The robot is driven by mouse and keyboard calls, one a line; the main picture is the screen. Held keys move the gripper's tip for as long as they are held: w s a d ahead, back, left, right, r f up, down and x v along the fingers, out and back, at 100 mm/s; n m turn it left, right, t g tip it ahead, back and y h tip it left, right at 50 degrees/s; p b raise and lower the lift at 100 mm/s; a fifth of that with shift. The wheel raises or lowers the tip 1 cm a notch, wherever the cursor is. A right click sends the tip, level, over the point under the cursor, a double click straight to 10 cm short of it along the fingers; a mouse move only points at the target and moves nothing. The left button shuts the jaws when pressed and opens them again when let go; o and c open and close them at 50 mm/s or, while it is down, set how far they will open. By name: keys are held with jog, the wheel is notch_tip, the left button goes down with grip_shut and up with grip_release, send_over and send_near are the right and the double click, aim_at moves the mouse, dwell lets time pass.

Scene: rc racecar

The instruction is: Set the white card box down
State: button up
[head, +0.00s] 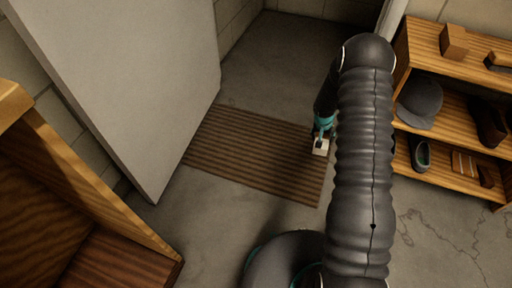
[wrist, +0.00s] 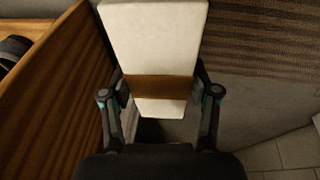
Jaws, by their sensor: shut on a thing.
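The white card box (wrist: 155,40) has a brown band (wrist: 160,88) around it. My gripper (wrist: 161,90) is shut on it, with one finger at each side near the band. In the head view, my gripper (head: 323,132) points down at the end of my arm, and the box (head: 320,147) shows as a small pale block below it, over the right edge of the brown striped mat (head: 255,150). I cannot tell whether the box touches anything below. My arm hides part of the floor to the right.
A wooden shelf rack (head: 455,75) with a cap (head: 420,101), shoes and small blocks stands at the right; its side panel (wrist: 65,75) is close to the box in the wrist view. A grey door (head: 140,80) stands at the left, by a wooden cabinet (head: 85,190). Much of the mat is bare.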

jog(key=shift+m, duration=0.4)
jog(key=x, duration=0.3)
jog(key=d+x, duration=0.1)
jog(key=x, duration=0.1)
jog(key=shift+s+d+f, duration=0.1)
jog(key=shift+s+f, duration=0.05)
jog(key=shift+s, duration=0.1)
jog(key=a+f, duration=0.2)
jog(key=a, duration=0.1)
jog(key=w+a+f, duration=0.1)
jog(key=a+f, duration=0.2)
jog(key=a, duration=0.1)
jog(key=a+f, duration=0.2)
jog(key=a, duration=0.2)
jog(key=shift+w+a+f, duration=0.1)
jog(key=shift+w+f, duration=0.15)
jog(key=shift+w, duration=0.1)
jog(key=shift+f, duration=2)
jog(key=shift+f+b, duration=0.15)
jog(key=shift+b, duration=0.15)
jog(key=o, duration=1.1)
jog(key=shift+c, duration=0.2)
